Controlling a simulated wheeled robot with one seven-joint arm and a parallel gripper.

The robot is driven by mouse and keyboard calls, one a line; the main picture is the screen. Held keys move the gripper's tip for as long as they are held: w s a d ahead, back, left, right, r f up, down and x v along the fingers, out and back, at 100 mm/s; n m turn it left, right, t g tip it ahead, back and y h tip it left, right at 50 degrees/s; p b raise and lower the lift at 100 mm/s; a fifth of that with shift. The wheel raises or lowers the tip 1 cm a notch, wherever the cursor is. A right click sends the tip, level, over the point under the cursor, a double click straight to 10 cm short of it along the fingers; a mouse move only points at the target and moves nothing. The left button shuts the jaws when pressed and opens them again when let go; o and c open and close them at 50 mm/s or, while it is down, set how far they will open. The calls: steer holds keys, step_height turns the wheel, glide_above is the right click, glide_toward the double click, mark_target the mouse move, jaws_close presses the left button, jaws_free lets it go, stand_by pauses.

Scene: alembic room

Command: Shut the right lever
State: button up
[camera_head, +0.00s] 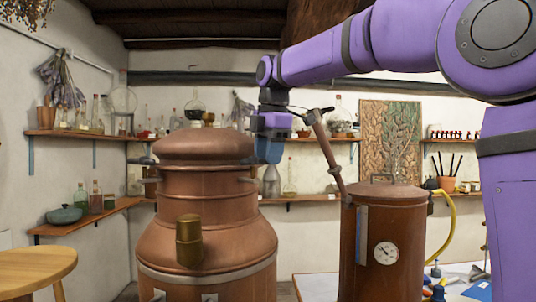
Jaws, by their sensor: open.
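The large copper pot (208,220) stands left of centre with its domed lid (204,146) on. At the lid's right edge, part of a dark fitting shows, which looks like the right lever (247,180); its upper part is hidden or unclear. A matching dark lever (142,161) juts out on the left side. My gripper (268,150) hangs fingers down just right of the lid, its blue fingers beside the rim. It is open, and I see nothing held in it. Whether it touches the lever cannot be told.
A slanted copper pipe (328,150) rises from the smaller copper vessel (392,240) just right of my gripper. A brass spout (189,241) projects from the pot's front. A wooden stool (35,268) stands at lower left. Wall shelves with bottles lie behind.

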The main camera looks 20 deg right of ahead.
steer(key=shift+f, duration=0.2)
jaws_close()
steer(key=shift+s+m, duration=0.1)
steer(key=shift+m, duration=0.2)
steer(key=shift+s+a+m+g+h, duration=0.2)
steer(key=shift+s+a+m+h, duration=0.3)
steer(key=shift+m, duration=1.9)
steer(key=shift+s+a+m+g+h, duration=0.25)
steer(key=shift+s+m, duration=0.5)
steer(key=shift+m, duration=1.65)
steer(key=shift+s+a+m+g+h, duration=0.15)
steer(key=shift+s+a+m+h, duration=0.4)
steer(key=shift+m, duration=1.85)
steer(key=shift+d, duration=0.1)
